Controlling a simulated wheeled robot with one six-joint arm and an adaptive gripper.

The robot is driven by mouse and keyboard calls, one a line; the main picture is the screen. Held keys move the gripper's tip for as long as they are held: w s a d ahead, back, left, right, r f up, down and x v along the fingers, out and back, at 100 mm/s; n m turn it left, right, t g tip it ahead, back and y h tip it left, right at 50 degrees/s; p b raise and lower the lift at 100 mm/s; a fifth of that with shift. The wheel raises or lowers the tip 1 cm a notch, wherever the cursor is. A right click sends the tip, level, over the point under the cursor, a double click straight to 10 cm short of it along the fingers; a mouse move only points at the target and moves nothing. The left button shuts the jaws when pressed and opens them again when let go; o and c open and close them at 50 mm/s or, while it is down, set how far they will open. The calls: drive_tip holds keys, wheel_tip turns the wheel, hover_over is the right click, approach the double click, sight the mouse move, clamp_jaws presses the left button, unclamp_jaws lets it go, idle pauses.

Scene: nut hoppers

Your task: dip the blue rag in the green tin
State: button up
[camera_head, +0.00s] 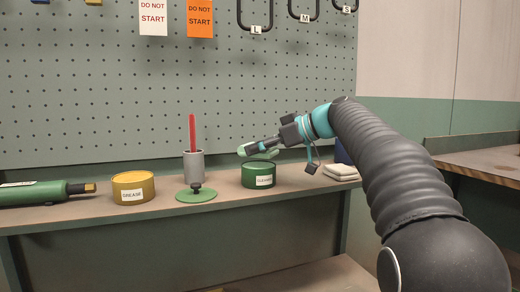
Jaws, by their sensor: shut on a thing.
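The green tin (259,181) with a white "CLEANER" label stands upright on the bench shelf, right of the middle. My gripper (250,149) is just above the tin, reaching in from the right and pointing left. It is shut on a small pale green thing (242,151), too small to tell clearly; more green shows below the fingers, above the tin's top. I cannot make out a blue rag for sure. A dark blue thing (341,152) shows partly behind my arm; I cannot tell what it is.
Folded white cloths (341,172) lie right of the green tin. A pegboard (100,90) rises behind.

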wheel_tip(320, 180, up, 2)
drive_tip(key=shift+r+p, duration=0.1)
drive_tip(key=shift+p, duration=0.5)
drive_tip(key=shift+r, duration=1.1)
drive_tip(key=shift+f+b, duration=1.8)
drive_tip(key=shift+f, duration=1.75)
